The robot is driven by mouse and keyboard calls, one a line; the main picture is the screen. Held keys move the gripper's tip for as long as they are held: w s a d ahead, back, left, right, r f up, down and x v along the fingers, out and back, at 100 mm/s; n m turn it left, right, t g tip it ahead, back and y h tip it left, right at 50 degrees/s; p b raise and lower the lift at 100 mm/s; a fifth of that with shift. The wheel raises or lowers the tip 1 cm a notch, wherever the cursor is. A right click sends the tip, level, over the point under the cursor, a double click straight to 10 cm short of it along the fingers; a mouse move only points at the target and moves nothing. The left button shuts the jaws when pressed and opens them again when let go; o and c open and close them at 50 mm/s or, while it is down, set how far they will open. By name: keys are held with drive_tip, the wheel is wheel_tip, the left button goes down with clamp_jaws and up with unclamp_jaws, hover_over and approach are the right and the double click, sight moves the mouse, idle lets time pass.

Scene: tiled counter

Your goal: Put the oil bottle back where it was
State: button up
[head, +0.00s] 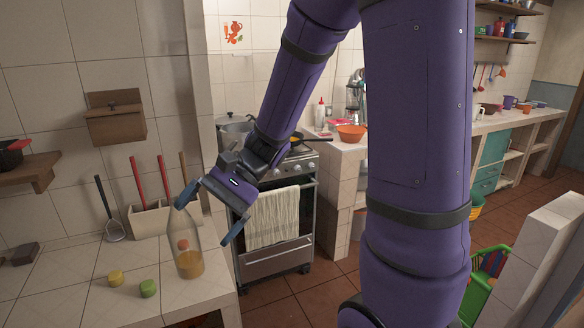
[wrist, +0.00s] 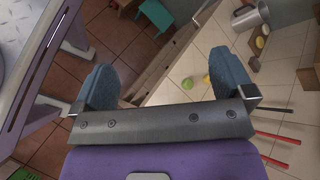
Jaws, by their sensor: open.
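The oil bottle (head: 190,262) is clear glass with amber oil at the bottom. It stands upright on the tiled counter near its right edge in the head view. My gripper (head: 208,217) is open, with blue fingers spread, above and to the right of the bottle. One finger overlaps the bottle's neck area in the head view; I cannot tell whether they touch. In the wrist view my gripper (wrist: 163,85) has nothing visible held between its fingers, and I cannot make out the bottle there.
A yellow fruit-like item (head: 116,277) and a green one (head: 148,288) lie left of the bottle. A utensil holder (head: 150,222) with red-handled tools stands behind. The stove (head: 275,240) with a hanging towel is right, beyond a floor gap. The counter's left front is clear.

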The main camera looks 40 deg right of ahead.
drive_tip(key=s+d+r+n+t+h, duration=0.6)
drive_tip(key=s+d+r+n+h, duration=0.2)
drive_tip(key=s+r+h, duration=0.3)
drive_tip(key=shift+s+d+r+n+h, duration=0.35)
drive_tip(key=shift+s+n, duration=0.25)
drive_tip(key=shift+s, duration=0.4)
